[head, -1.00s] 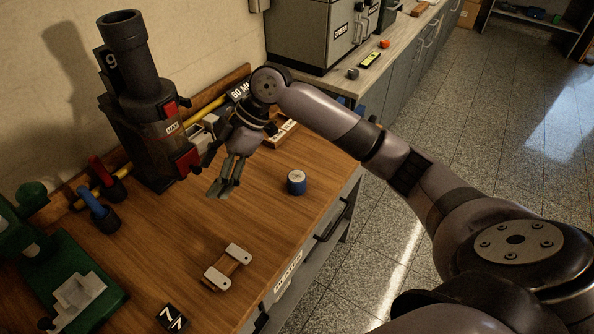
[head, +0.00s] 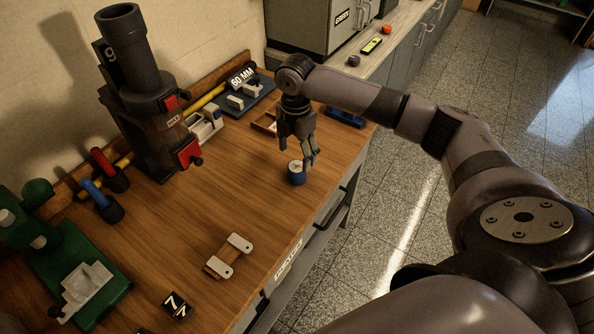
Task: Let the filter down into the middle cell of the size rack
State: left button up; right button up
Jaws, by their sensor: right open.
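A short blue cylinder with a pale top (head: 297,178), which may be the filter, stands upright on the wooden bench near its front edge. My right gripper (head: 312,161) is open, pointing down, with its fingertips at the cylinder's top right side. I cannot tell whether they touch it. A small wooden tray (head: 263,124), partly hidden behind my right gripper, lies farther back. A dark blue base with pale blocks (head: 246,101) stands by a "60 MM" sign. I cannot tell for sure which of these is the size rack. My left gripper is not in view.
A dark machine with a tall tube (head: 130,60) stands against the wall. Red (head: 107,166) and blue (head: 100,195) handled items, a green machine (head: 95,285), a wooden piece with white ends (head: 229,256) and a "7" block (head: 175,306) lie left and front. The bench middle is clear.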

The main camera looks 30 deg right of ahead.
aim_at(297, 166)
jog(key=shift+d+f+p, duration=0.1)
jog(key=shift+f+p, duration=0.35)
jog(key=shift+f, duration=2.65)
jog(key=shift+s, duration=0.1)
jog(key=c, duration=1.3)
jog(key=shift+r, duration=0.1)
jog(key=shift+c, duration=0.2)
notch_tip(297, 166, up, 20)
jog(key=b, duration=0.1)
jog(key=s+a+f+m, duration=0.2)
jog(key=s+a+m, duration=0.4)
jog(key=m, duration=0.4)
jog(key=s+a+f+m, duration=0.3)
jog(key=s+a+m, duration=0.4)
jog(key=m, duration=0.3)
jog(key=shift+s+a+f+m, duration=0.2)
jog(key=shift+s+f+m, duration=0.15)
jog(key=shift+s, duration=0.5)
